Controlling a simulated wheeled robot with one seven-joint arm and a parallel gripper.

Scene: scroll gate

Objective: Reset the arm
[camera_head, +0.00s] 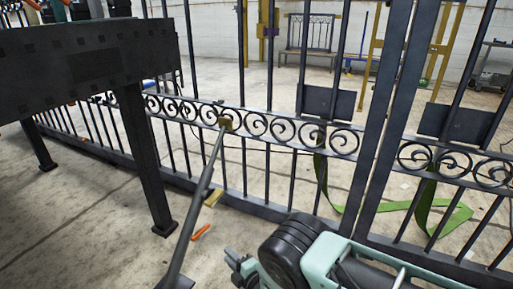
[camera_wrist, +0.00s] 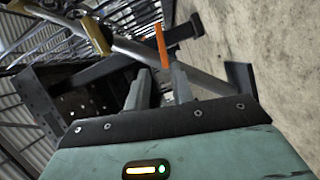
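My gripper (camera_wrist: 160,78) shows in the wrist view with its two grey fingers apart and nothing held between them. In the head view my mint-green and black arm (camera_head: 318,255) is low at the bottom centre, in front of the gate and clear of it. The dark metal scroll gate (camera_head: 262,124) stands upright across the head view.
A dark perforated steel table (camera_head: 90,60) stands at the left. An orange object (camera_head: 200,232) lies on the floor; an orange piece (camera_wrist: 161,45) also shows beyond my fingers. A green strap (camera_head: 424,205) lies by the gate. Concrete floor (camera_head: 90,235) is open at lower left.

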